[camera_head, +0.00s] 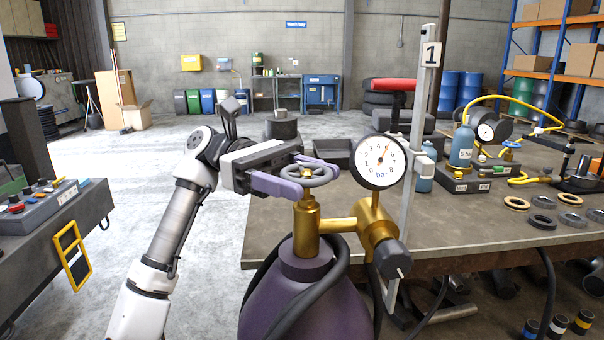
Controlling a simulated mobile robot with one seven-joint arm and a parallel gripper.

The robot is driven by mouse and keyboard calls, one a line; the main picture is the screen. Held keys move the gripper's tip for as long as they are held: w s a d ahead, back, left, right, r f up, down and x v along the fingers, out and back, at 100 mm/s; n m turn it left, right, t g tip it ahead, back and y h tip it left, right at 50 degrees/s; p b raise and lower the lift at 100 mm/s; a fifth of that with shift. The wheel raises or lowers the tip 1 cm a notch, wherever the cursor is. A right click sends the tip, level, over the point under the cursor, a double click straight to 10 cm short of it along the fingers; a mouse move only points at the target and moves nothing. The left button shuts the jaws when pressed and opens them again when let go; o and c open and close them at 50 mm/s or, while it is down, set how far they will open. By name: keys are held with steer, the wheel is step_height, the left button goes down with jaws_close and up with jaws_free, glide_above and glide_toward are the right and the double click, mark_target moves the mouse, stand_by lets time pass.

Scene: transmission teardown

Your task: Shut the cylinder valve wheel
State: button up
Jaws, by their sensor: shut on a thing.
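A grey spoked valve wheel (308,176) sits on the brass valve (306,222) at the top of a dark purple gas cylinder (302,300). My gripper (306,174) comes in from the left and is shut on the wheel, with its purple fingers at the near left and far right of the rim. A white pressure gauge (378,161) marked in bar stands right of the wheel on the brass regulator (368,225). Its needle points up and slightly right, near 4. Whether the valve is open or shut cannot be told.
A workbench (470,226) lies right of the cylinder, with washers, a blue bottle (462,146) and yellow hoses on it. An upright post (420,110) with a sign "1" stands behind the gauge. A black hose (325,285) loops around the cylinder neck.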

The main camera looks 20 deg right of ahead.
steer(key=shift+m+g+y, duration=0.8)
steer(key=shift+m+y, duration=0.4)
steer(key=shift+y, duration=0.5)
steer(key=shift+y+p, duration=0.3)
steer(key=o, duration=1)
